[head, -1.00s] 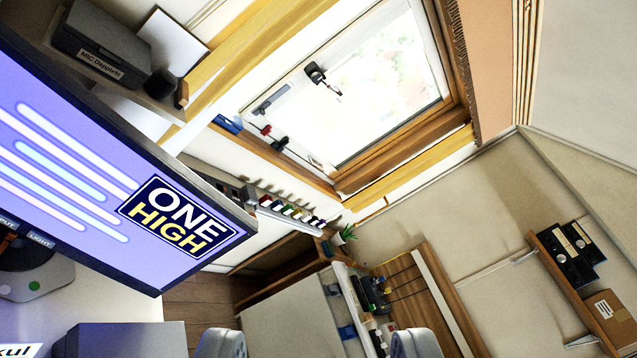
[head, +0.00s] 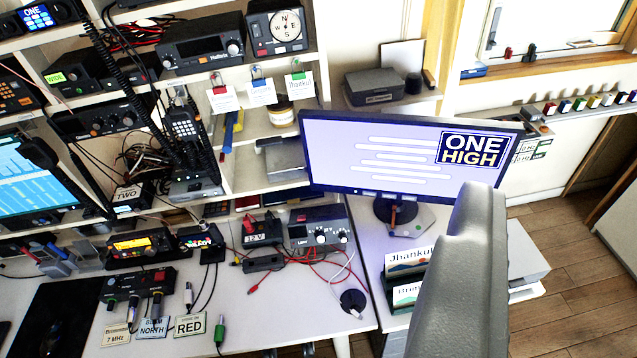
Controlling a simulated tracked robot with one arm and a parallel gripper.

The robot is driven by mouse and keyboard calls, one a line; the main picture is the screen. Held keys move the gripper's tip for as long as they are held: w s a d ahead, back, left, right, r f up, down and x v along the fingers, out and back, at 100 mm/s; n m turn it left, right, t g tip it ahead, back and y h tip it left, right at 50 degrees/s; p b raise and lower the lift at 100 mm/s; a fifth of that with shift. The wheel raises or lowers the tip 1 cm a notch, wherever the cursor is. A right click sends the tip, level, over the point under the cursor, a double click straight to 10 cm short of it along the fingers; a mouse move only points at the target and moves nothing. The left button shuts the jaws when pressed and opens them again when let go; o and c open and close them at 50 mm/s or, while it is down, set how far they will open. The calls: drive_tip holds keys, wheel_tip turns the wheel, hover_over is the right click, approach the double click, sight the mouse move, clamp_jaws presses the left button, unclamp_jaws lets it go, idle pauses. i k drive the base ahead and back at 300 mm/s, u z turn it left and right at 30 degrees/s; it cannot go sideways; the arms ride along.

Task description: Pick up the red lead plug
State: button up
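A small red plug or clip end (head: 253,287) lies on the white desk, at the end of a thin red lead from the box marked 12 V (head: 262,233). A card reading RED (head: 190,326) stands farther left. I cannot tell for sure which plug the task names. A large grey part of my gripper or arm (head: 460,270) fills the lower right, well apart from the plugs. No second finger shows clearly.
A monitor reading ONE HIGH (head: 400,150) stands behind the grey part. Cards in a dark holder (head: 405,275) stand just left of it. Radios, cables and a meter box (head: 320,228) crowd the desk. Bare desk (head: 290,315) lies right of the plugs.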

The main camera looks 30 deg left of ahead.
sight(247, 222)
drive_tip(key=u, duration=0.05)
drive_tip(key=k, duration=0.55)
drive_tip(key=u, duration=0.7)
drive_tip(key=i, duration=1.25)
drive_tip(key=z, duration=0.15)
